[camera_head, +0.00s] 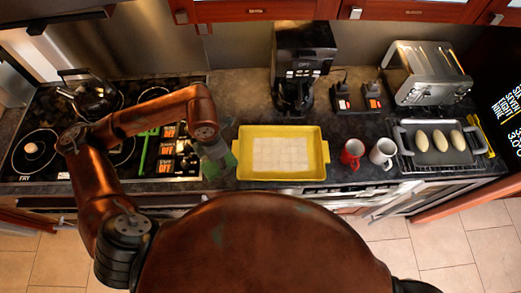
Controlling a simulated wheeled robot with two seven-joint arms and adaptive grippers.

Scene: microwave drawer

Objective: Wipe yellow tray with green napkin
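The yellow tray (244,172) sits on the dark counter near its front edge, with a pale tiled-looking patch on its floor. The green napkin (230,160) shows in small pieces just left of the tray, partly hidden by my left gripper. My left gripper (220,158) is at the napkin, close to the tray's left rim. Its fingers are small and overlap the green, so whether they are open or closed on it is unclear. My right gripper is out of view.
A stove with a kettle (92,97) and a green utensil (145,150) is at left. A coffee machine (302,62) stands behind the tray. A red mug (352,154), a white mug (383,152), a rack with pale oval items (407,160) and a toaster (425,70) are at right.

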